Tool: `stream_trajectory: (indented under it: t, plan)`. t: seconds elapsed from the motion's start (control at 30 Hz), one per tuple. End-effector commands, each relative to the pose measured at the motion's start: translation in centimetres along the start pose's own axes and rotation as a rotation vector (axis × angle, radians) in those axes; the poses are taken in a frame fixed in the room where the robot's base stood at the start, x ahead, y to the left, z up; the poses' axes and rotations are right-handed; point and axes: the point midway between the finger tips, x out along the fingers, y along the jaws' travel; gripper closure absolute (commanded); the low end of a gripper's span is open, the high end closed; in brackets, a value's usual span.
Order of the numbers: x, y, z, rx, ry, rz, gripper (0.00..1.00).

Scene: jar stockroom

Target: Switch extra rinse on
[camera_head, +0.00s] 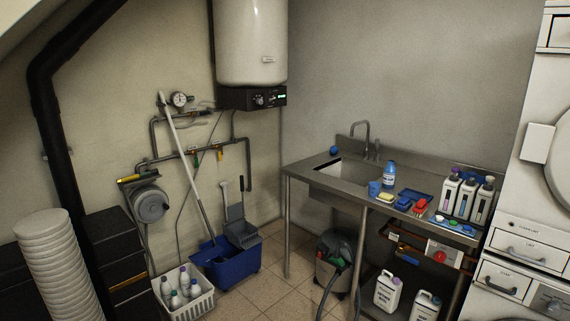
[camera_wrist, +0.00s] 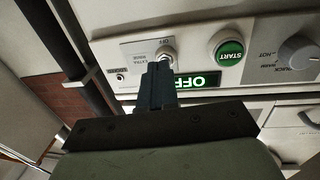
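In the wrist view, a small metal toggle switch (camera_wrist: 167,57) sits on a pale control panel (camera_wrist: 135,50), beside lettering that seems to read "extra rinse". An "OFF" mark is printed by it, and the lettering looks turned in this view. My gripper (camera_wrist: 160,72) has its dark fingers close together, with the tips right at the switch. They partly cover it, so I cannot tell whether they touch it or which way its lever points. A lit green display (camera_wrist: 198,82) beside the fingers reads "OFF". My gripper does not show in the head view.
On the same panel are a green START button (camera_wrist: 229,47) and a grey knob (camera_wrist: 297,51), close to the switch. A dark pipe (camera_wrist: 80,40) runs at the left. In the head view, white machines (camera_head: 515,255) stand at the right, next to a steel sink table (camera_head: 330,176).

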Motion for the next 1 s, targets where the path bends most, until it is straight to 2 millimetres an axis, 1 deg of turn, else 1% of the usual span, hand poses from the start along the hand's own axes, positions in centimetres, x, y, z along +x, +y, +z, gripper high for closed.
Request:
stream_trajectory:
  t: [0.1, 1.0]
  plan:
    - [-0.9, 0.0, 0.1, 0.0, -0.001, 0.001, 1.0]
    - [-6.6, -0.1, 0.8, 0.0, -0.001, 0.0, 1.0]
